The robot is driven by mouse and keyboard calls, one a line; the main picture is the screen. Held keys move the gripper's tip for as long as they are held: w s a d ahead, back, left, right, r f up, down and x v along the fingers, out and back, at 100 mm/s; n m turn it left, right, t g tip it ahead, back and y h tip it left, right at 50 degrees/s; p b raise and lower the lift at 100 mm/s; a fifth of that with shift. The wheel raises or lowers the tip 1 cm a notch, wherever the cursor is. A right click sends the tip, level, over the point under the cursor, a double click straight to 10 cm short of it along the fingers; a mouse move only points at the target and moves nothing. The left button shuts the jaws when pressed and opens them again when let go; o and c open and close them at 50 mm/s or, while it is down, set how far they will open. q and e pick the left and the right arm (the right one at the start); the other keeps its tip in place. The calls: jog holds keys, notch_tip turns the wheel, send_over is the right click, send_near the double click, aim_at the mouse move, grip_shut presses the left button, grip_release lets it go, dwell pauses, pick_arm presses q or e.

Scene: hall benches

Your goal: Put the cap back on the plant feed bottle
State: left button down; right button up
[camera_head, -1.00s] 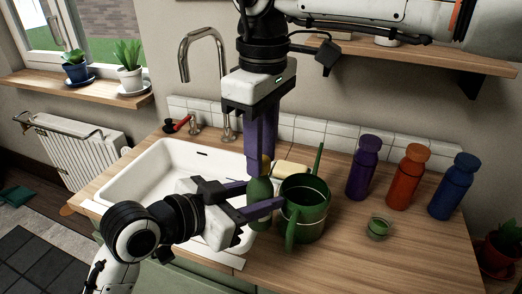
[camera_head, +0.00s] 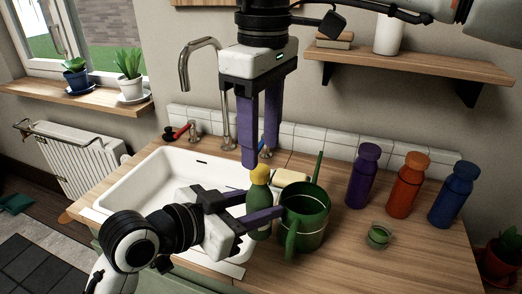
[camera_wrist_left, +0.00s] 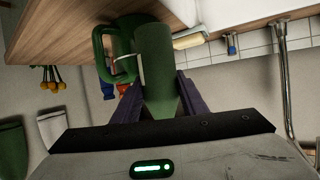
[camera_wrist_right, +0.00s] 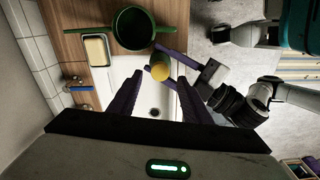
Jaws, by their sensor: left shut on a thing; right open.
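The plant feed bottle (camera_head: 259,204) is dark green and upright, with the yellow cap (camera_head: 259,173) seated on its top. My left gripper (camera_head: 262,203) is shut around the bottle's body, also seen in the left wrist view (camera_wrist_left: 154,62). I cannot tell whether the bottle's base touches the counter. My right gripper (camera_head: 261,158) points down, open and empty, with its fingertips just above the cap. In the right wrist view the cap (camera_wrist_right: 160,68) shows beyond the spread fingers, clear of them.
A green watering can (camera_head: 306,223) stands right beside the bottle. A white sink (camera_head: 150,180) and tap (camera_head: 184,72) lie to the left. Purple (camera_head: 361,180), orange (camera_head: 406,190) and blue (camera_head: 453,198) bottles stand at the right. A small green-filled jar (camera_head: 378,236) is in front.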

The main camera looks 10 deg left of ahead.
jog(key=shift+o, duration=0.2)
jog(key=n, duration=0.5)
jog(key=shift+r, duration=0.25)
jog(key=n, duration=0.4)
jog(key=shift+r+n, duration=0.2)
jog(key=shift+n, duration=0.1)
jog(key=n, duration=0.4)
jog(key=shift+a+r, duration=0.1)
jog(key=shift+r, duration=0.1)
jog(key=n, duration=0.6)
jog(key=shift+r+n, duration=0.25)
jog(key=shift+n, duration=0.05)
jog(key=n, duration=0.4)
jog(key=shift+r, duration=0.2)
jog(key=n, duration=0.4)
jog(key=shift+r, duration=0.15)
jog(key=n, duration=0.4)
jog(key=shift+r, duration=0.2)
jog(key=n, duration=0.6)
jog(key=shift+r, duration=0.2)
